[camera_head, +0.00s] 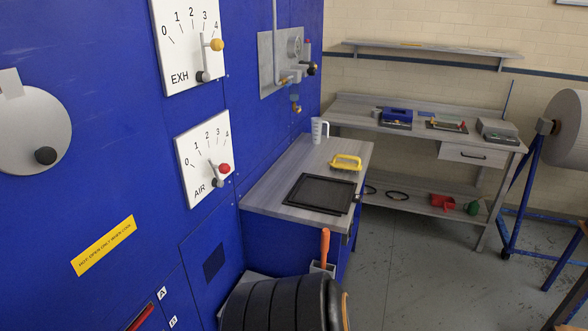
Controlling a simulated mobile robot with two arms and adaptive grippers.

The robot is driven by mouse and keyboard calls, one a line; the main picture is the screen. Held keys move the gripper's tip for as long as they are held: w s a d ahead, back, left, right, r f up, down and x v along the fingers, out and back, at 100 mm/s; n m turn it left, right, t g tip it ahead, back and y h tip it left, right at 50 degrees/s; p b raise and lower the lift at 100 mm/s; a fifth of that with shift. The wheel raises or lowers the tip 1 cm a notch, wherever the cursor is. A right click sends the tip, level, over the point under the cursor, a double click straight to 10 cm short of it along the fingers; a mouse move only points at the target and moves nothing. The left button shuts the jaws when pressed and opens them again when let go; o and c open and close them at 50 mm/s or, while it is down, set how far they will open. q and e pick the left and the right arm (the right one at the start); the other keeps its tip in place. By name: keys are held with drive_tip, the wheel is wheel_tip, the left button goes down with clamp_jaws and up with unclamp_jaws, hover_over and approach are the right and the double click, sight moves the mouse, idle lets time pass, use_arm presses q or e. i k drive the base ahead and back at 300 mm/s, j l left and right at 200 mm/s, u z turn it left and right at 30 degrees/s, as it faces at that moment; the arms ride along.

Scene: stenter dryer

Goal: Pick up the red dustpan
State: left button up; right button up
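The red dustpan (443,202) lies on the lower shelf of the grey workbench at the right. It is small in the camera_head view, and its open side and handle are hard to make out. A dark green round thing (473,208) sits just right of it. Neither of my grippers shows in this view, so nothing is seen touching the dustpan.
The lower shelf (415,200) also holds black rings (397,195). The workbench top (360,108) carries boxes and tools. A nearer counter (262,194) holds a black tray. A blue roll stand (517,205) stands right. Grey floor (410,270) lies open before the workbench.

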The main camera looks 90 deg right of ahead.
sight(443, 203)
drive_tip(key=l+z, duration=0.1)
drive_tip(key=z, duration=2.35)
drive_tip(key=k+z, duration=0.1)
drive_tip(key=z, duration=1.3)
drive_tip(key=i+l+z, duration=0.25)
drive_tip(key=i, duration=0.15)
drive_tip(key=i+l+u, duration=0.1)
drive_tip(key=i, duration=0.55)
drive_tip(key=i+l, duration=0.1)
drive_tip(key=i, duration=0.5)
drive_tip(key=i+l+u, duration=0.15)
drive_tip(key=i, duration=0.5)
